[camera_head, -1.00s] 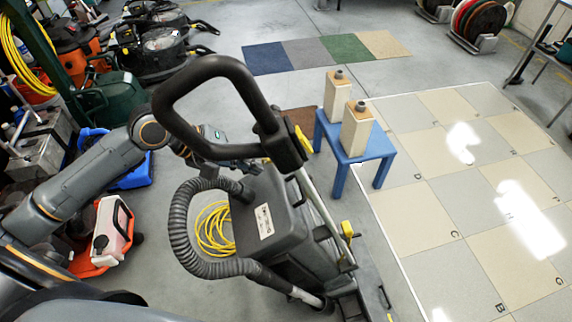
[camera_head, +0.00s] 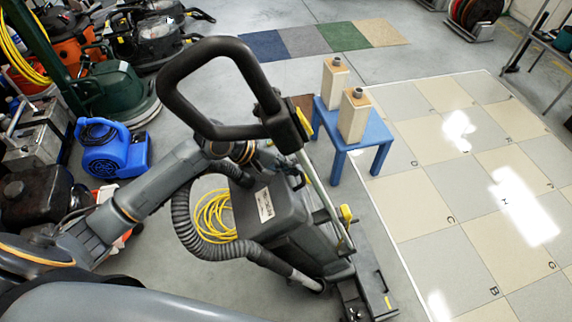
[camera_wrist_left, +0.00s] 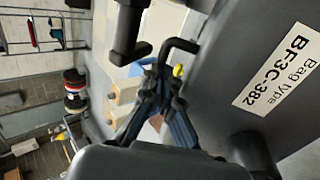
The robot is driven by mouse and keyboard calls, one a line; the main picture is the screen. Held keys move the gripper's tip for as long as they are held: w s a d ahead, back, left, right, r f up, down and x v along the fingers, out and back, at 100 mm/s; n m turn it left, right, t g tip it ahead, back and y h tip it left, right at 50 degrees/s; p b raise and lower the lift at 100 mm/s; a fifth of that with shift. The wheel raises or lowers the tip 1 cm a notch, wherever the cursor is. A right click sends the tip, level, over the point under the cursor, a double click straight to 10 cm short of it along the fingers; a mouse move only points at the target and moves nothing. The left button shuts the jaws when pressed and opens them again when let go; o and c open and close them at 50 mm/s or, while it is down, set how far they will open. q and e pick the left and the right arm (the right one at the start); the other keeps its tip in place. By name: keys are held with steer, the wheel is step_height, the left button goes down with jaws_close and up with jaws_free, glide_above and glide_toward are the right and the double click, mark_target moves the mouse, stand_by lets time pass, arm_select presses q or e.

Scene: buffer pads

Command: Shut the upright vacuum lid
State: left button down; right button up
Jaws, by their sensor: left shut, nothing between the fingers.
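The upright vacuum (camera_head: 300,240) stands on the floor in the middle of the head view, with a black loop handle (camera_head: 190,125) and a ribbed hose. Its dark grey lid (camera_head: 245,207) carries a white label; the labelled surface (camera_wrist_left: 240,85) fills the right of the left wrist view. I cannot tell how far open the lid is. My left gripper (camera_head: 294,176) is behind the handle, at the lid's far upper edge, partly hidden. In the wrist view its fingers (camera_wrist_left: 162,75) are shut and empty, close beside the labelled surface. Contact is unclear. My right gripper is not in view.
A blue table (camera_head: 355,145) with two beige blocks stands just right of the vacuum. A yellow cable coil (camera_head: 212,218) lies behind the hose. A blue blower (camera_head: 110,150) and other machines are at the left. The tiled floor (camera_head: 465,210) at the right is clear.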

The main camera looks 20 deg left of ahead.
arm_select(q)
steer(key=shift+r, duration=0.1)
steer(key=p, duration=0.1)
steer(key=w+d+f+p, duration=0.1)
steer(key=p, duration=0.1)
steer(key=shift+d+g+y, duration=0.2)
steer(key=shift+g+y, duration=0.1)
steer(key=shift+y, duration=0.1)
steer(key=shift+d+f+y+p, duration=0.2)
steer(key=shift+f+y+p, duration=0.15)
steer(key=shift+f, duration=0.2)
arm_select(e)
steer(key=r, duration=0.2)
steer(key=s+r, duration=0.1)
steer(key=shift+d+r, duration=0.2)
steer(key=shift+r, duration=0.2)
